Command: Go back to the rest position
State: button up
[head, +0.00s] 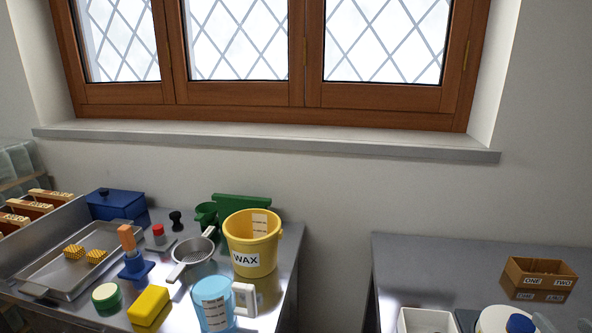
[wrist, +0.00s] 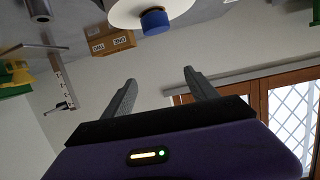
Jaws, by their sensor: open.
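My gripper (wrist: 160,80) shows in the wrist view with its two grey fingers spread apart and nothing between them. It is in the air, with bare wall beyond the fingers. The wrist view is tilted, with the table things along the top. I cannot make out my gripper for sure in the head view.
The left steel table holds a yellow WAX bucket (head: 252,248), a blue jug (head: 214,303), a strainer (head: 194,258), a yellow block (head: 149,305) and a tray (head: 66,283). The right table (head: 420,260) holds a wooden box (head: 539,278) and white bin (head: 427,320). A gap separates the tables.

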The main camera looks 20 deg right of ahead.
jog(key=s+a+f+t, duration=0.1)
jog(key=a+t, duration=0.1)
jog(key=a, duration=1)
jog(key=s+a+f+t, duration=0.1)
jog(key=s+a, duration=0.1)
jog(key=a, duration=0.9)
jog(key=s+a+f+n+y, duration=0.2)
jog(key=s+a+n+y, duration=0.1)
jog(key=a, duration=0.5)
jog(key=s+a+f+n+y, duration=0.3)
jog(key=s+a+n+y, duration=0.1)
jog(key=s+a, duration=0.3)
jog(key=shift+s+a+g+y, duration=0.15)
jog(key=shift+a+g+y, duration=0.15)
jog(key=shift+a+y, duration=0.4)
